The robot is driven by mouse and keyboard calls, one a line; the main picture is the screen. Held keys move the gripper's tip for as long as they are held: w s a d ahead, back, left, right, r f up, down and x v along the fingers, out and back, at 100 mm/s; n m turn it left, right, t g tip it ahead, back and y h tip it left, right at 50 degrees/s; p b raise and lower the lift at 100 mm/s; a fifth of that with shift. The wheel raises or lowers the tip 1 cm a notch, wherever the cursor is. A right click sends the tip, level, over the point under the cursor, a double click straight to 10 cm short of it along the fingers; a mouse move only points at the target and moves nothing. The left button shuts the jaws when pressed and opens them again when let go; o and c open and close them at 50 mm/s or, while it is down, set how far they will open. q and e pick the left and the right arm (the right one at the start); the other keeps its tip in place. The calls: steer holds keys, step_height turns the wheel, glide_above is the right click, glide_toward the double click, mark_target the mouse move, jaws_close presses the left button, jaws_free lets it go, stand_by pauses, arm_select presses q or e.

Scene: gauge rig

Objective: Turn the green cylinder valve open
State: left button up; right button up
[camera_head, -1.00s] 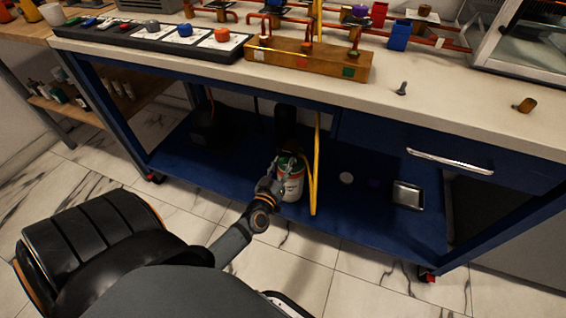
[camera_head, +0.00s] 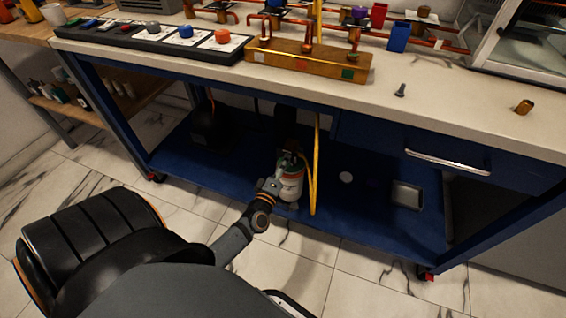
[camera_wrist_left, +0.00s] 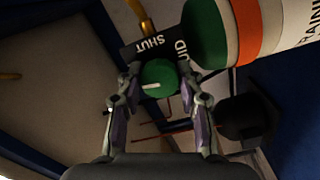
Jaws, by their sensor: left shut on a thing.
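The gas cylinder (camera_head: 291,184) stands on the blue lower shelf of the bench in the head view, white with a green top. In the left wrist view the cylinder (camera_wrist_left: 285,25) shows green, orange and white bands. The green valve knob (camera_wrist_left: 158,77) has a white line on it and sits before a black plate (camera_wrist_left: 150,45) with "SHUT" lettering; the rest of the plate is partly hidden. My left gripper (camera_wrist_left: 160,88) is shut on the knob, one finger on each side. It also shows in the head view (camera_head: 272,185), at the cylinder's left side. My right gripper is not in view.
The blue lower shelf (camera_head: 240,190) also holds a black box (camera_head: 209,128) and a metal tray (camera_head: 407,195). A yellow hose (camera_head: 313,175) hangs just right of the cylinder. The bench top (camera_head: 440,95) overhangs the shelf.

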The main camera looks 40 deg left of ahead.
arm_select(q)
steer(key=shift+n, duration=1.1)
steer(key=o, duration=1.2)
steer(key=v, duration=1.2)
